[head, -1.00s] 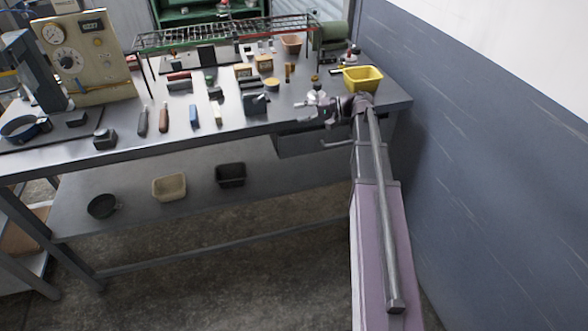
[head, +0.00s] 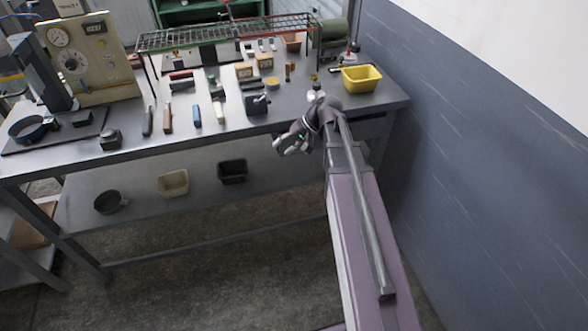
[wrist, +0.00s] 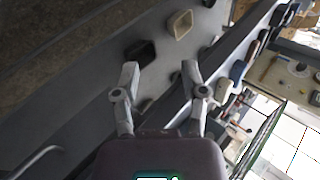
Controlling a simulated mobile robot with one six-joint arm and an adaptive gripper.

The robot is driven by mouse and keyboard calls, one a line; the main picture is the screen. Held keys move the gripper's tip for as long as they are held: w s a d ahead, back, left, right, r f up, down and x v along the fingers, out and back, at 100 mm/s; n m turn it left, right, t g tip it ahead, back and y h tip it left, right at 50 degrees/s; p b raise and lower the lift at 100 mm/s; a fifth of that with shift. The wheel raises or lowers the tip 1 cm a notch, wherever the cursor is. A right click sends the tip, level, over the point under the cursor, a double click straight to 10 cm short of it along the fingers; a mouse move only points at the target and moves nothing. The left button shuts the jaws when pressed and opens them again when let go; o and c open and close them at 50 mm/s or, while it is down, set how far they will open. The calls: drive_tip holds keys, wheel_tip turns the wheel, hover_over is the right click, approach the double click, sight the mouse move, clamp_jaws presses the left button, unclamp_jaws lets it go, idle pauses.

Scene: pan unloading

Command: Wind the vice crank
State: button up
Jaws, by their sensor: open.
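A small dark block (head: 257,104) at the front edge of the bench looks like the vice. A crank on it is too small to make out. My gripper (head: 284,147) hangs in front of the bench edge, to the right of and below the dark block, apart from it. In the wrist view my gripper (wrist: 161,72) has its two fingers spread with nothing between them. I cannot pick out the vice with certainty in the wrist view.
The bench top (head: 220,138) holds several tools, a yellow bin (head: 361,79) at right and a wire rack (head: 225,33) behind. The lower shelf carries a black bin (head: 232,172), a cream bin (head: 172,183) and a dark pan (head: 108,202). A wall stands close on the right.

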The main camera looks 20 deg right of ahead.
drive_tip(key=s+r+n+g+h+p, duration=0.1)
drive_tip(key=s+h+p, duration=0.5)
drive_tip(key=s, duration=0.6)
drive_tip(key=shift+s+a+r+n+g+h, duration=0.2)
drive_tip(key=shift+s+n+g+h, duration=0.3)
drive_tip(key=shift+h, duration=0.8)
drive_tip(key=shift+w, duration=0.15)
drive_tip(key=shift+w+f, duration=0.1)
